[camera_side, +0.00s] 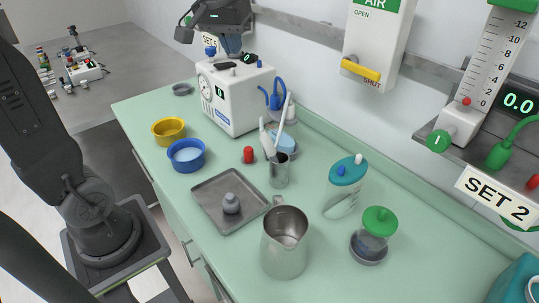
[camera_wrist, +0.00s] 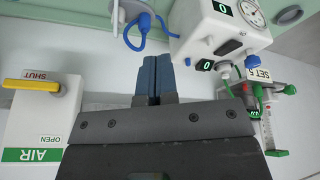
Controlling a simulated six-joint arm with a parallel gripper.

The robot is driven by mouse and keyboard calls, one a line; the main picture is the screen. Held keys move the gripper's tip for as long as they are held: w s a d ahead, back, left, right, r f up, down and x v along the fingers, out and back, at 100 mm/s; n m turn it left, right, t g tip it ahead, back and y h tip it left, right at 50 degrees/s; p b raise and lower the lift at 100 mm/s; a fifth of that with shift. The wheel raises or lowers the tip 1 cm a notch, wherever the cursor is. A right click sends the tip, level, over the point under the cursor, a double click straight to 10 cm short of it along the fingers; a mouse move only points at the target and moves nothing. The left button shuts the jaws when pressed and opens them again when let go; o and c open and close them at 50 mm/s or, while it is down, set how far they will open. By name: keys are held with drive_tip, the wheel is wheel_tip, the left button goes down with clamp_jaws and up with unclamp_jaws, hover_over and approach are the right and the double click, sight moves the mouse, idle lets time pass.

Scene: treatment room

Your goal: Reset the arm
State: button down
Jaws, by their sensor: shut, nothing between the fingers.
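My gripper (camera_side: 232,46) hangs at the top of the side view, its blue-grey fingers pointing down in front of the wall, over or behind the top of a white machine (camera_side: 236,95); the exact gap is hard to tell. In the wrist view my gripper (camera_wrist: 152,62) shows both fingers side by side and pressed together, with nothing between them. The white machine (camera_wrist: 225,35) is right of the fingers there, and a blue looped hose (camera_wrist: 140,32) is just beyond the tips. Part of my arm is out of view.
The green counter (camera_side: 310,262) holds a yellow bowl (camera_side: 169,130), a blue bowl (camera_side: 186,154), a metal tray (camera_side: 204,211), a steel jug (camera_side: 285,243), a teal-lidded container (camera_side: 345,187) and a green-lidded jar (camera_side: 374,236). A wall AIR box (camera_side: 377,38) has a yellow handle.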

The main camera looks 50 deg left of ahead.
drive_tip(key=s+d+f+m+t, duration=0.1)
drive_tip(key=s+d+f, duration=0.3)
drive_tip(key=s, duration=0.4)
drive_tip(key=s+d+f+m+t+h, duration=0.1)
drive_tip(key=s+d+f+m, duration=0.3)
drive_tip(key=s, duration=0.4)
drive_tip(key=shift+d+f+m, duration=0.3)
drive_tip(key=shift+d+f, duration=0.2)
drive_tip(key=shift+d, duration=0.55)
